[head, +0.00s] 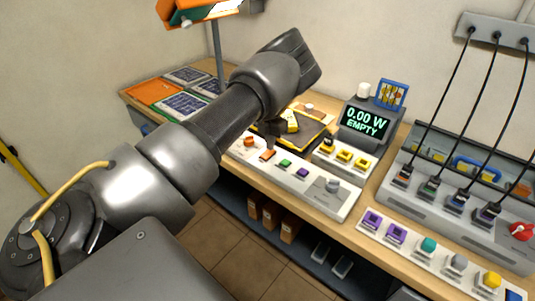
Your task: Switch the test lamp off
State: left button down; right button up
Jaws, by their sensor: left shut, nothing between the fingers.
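My left arm reaches in from the lower left across the bench. Its gripper (272,131) is partly hidden behind the forearm, low over the bench near a yellow-edged black tray; it looks shut and empty. A display (366,122) behind reads "0.00 W EMPTY". I cannot tell for certain which item is the test lamp, or whether it is lit. My right gripper is out of view.
A grey charger box (440,195) with several black cables and a red knob (521,231) stands at the right. A strip of coloured blocks (410,243) lies before it. An orange board (155,90) and dark panels lie at the far left. A post (217,50) rises behind my arm.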

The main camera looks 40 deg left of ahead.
pick_arm(q)
jog(key=shift+f, duration=0.45)
dwell(0.3)
jog(key=shift+r+p, duration=2.15)
jog(key=shift+r, duration=1.4)
